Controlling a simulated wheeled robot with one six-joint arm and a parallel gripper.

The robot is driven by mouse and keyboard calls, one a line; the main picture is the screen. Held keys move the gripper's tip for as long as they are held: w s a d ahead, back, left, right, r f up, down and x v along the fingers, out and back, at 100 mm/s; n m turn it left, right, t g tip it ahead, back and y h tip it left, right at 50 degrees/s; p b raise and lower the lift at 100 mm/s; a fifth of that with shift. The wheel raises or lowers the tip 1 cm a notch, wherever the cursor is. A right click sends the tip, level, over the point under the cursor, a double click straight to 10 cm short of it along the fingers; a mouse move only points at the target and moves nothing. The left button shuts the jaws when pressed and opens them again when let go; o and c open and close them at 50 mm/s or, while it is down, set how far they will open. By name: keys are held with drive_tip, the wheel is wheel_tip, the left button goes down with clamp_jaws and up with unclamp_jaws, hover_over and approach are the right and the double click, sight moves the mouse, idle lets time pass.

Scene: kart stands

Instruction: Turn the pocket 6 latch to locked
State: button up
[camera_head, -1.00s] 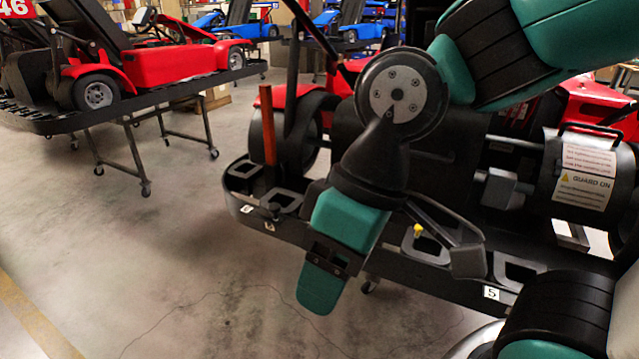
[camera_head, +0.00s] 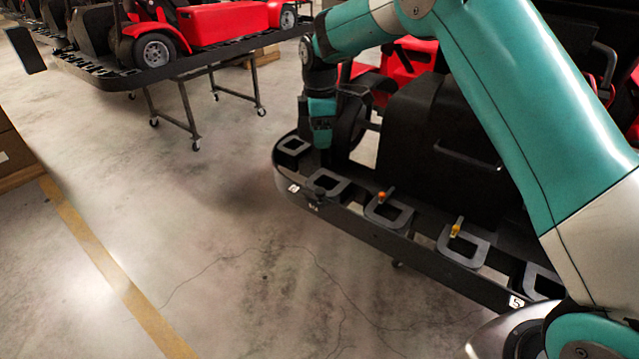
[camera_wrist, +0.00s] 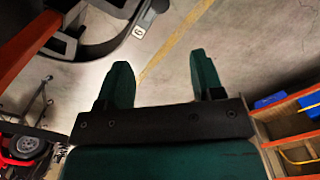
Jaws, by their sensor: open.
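The black kart stand (camera_head: 425,262) runs from the middle of the head view to the lower right, with several grey-rimmed pockets along its near edge. A white label (camera_head: 294,188) is at its far left corner; in the wrist view a label (camera_wrist: 138,31) reads as 6. A grey-rimmed pocket (camera_wrist: 62,46) shows left of that label. I cannot make out the pocket 6 latch or its position. My gripper (camera_head: 321,142) is above the stand's far left end. In the wrist view its two teal fingers (camera_wrist: 160,72) are apart, with only floor between them.
An orange knob (camera_head: 385,196) and a yellow knob (camera_head: 456,229) stand at nearer pockets. A red post (camera_wrist: 22,52) rises close by on the left in the wrist view. A red kart (camera_head: 225,22) rests on another stand behind. The floor left of the stand is clear.

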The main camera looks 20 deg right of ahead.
sight(320, 191)
wheel_tip(320, 191, down, 17)
drive_tip(key=p, duration=0.4)
drive_tip(key=shift+p, duration=0.3)
drive_tip(key=c, duration=0.9)
